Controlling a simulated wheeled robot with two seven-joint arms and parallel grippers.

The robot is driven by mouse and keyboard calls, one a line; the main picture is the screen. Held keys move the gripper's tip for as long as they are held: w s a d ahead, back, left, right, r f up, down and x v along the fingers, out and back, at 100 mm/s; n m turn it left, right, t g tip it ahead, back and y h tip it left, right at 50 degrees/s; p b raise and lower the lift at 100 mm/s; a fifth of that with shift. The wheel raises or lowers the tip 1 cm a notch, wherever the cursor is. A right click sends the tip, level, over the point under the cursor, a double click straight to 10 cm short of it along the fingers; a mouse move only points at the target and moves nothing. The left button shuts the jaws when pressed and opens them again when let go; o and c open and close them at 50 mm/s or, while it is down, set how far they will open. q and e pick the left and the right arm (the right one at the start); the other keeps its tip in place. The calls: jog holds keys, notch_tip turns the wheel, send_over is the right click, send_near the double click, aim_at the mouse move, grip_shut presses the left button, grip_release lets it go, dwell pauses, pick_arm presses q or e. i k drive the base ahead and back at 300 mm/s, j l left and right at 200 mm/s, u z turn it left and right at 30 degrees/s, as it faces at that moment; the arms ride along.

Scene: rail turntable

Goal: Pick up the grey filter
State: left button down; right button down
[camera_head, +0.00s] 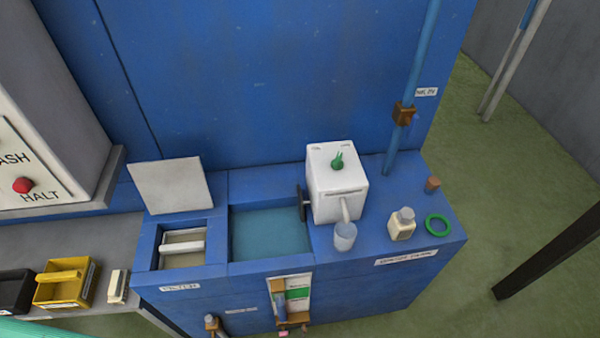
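A grey filter (184,260) with a pale bar handle (183,246) sits in a small square well (146,252) at the left end of the blue tank unit. The label below the well seems to read "FILTER". A pale square lid (170,186) stands tilted open behind the well, so the filter is uncovered from above. Neither of my grippers is in view.
Right of the well is an open basin of bluish water (268,234). A white box (336,185), a clear cup (344,236), a small bottle (402,224) and a green ring (437,225) stand farther right. A yellow bin (62,290) sits on the grey bench, left.

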aim_at(185, 248)
jog(key=i+j+u, duration=0.15)
jog(key=j+u, duration=0.2)
jog(key=u, duration=0.15)
jog(key=i+j+u, duration=0.2)
jog(key=j+u, duration=0.25)
jog(key=l+u, duration=0.1)
jog(key=u, duration=1.45)
jog(key=z, duration=1.55)
jog(key=k, duration=0.1)
